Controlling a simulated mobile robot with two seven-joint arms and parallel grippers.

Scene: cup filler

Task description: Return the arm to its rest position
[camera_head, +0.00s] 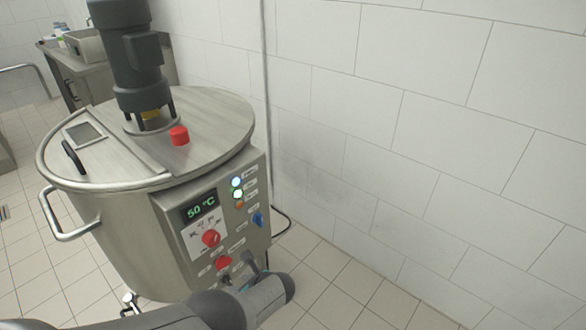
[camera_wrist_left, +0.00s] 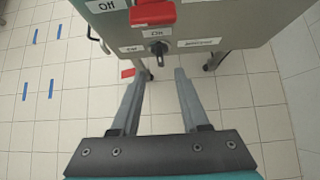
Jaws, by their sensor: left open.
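My left arm comes in from the bottom left of the head view, and my left gripper (camera_head: 250,266) is in front of the lower part of the machine's control panel (camera_head: 215,228). In the left wrist view my left gripper (camera_wrist_left: 160,76) is open, with two grey fingers apart and only tiled floor between them. A red switch (camera_wrist_left: 153,14) and a small black key-like switch (camera_wrist_left: 158,48) on the panel lie just beyond the fingertips. I cannot tell whether a finger touches the panel. My right gripper is not in view.
The steel vat (camera_head: 110,225) has a lid (camera_head: 215,115), a dark motor (camera_head: 130,55) on top and a side handle (camera_head: 65,220). A tiled wall (camera_head: 430,130) stands at the right. A steel table (camera_head: 75,70) is at the back left. Tiled floor is free at the lower right.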

